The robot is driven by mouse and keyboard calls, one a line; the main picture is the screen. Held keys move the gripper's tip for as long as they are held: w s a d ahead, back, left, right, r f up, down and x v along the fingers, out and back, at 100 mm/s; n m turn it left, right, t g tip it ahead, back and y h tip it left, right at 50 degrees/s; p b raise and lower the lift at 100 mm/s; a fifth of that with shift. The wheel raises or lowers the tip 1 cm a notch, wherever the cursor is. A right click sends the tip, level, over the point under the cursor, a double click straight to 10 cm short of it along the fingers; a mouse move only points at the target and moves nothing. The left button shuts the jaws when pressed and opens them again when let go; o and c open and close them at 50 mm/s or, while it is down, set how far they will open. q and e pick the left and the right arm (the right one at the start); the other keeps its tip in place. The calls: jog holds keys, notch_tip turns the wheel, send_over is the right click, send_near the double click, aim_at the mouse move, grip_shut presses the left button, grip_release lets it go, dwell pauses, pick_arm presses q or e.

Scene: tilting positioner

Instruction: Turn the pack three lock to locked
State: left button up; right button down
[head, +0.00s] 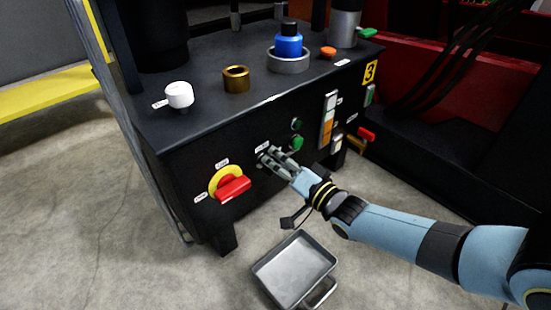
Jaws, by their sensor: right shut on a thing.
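My right gripper (268,159) reaches in from the right to the dark front panel of the bench. Its fingers are shut at a small fitting under a white label (263,148). This appears to be the pack three lock, or its key, but the fingers hide nearly all of it. I cannot tell which way it is turned. My left gripper is not in view.
A red handle on a yellow disc (232,188) is left of my gripper. Green buttons (297,143) sit close above my fingers. A stacked indicator strip (328,118) is to the right. A grey metal tray (295,268) lies on the floor below.

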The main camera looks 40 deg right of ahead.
jog(key=m, duration=0.2)
jog(key=f+m, duration=0.1)
jog(key=m, duration=0.1)
jog(key=shift+d, duration=0.15)
jog(key=m, duration=0.2)
jog(key=shift+f+m, duration=0.15)
jog(key=shift+m, duration=0.15)
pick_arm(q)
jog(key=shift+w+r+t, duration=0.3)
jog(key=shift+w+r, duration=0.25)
pick_arm(e)
jog(key=shift+m, duration=0.3)
jog(key=c, duration=1.3)
grip_release()
jog(key=shift+c, duration=0.2)
jog(key=s+d, duration=0.1)
jog(key=s, duration=1.1)
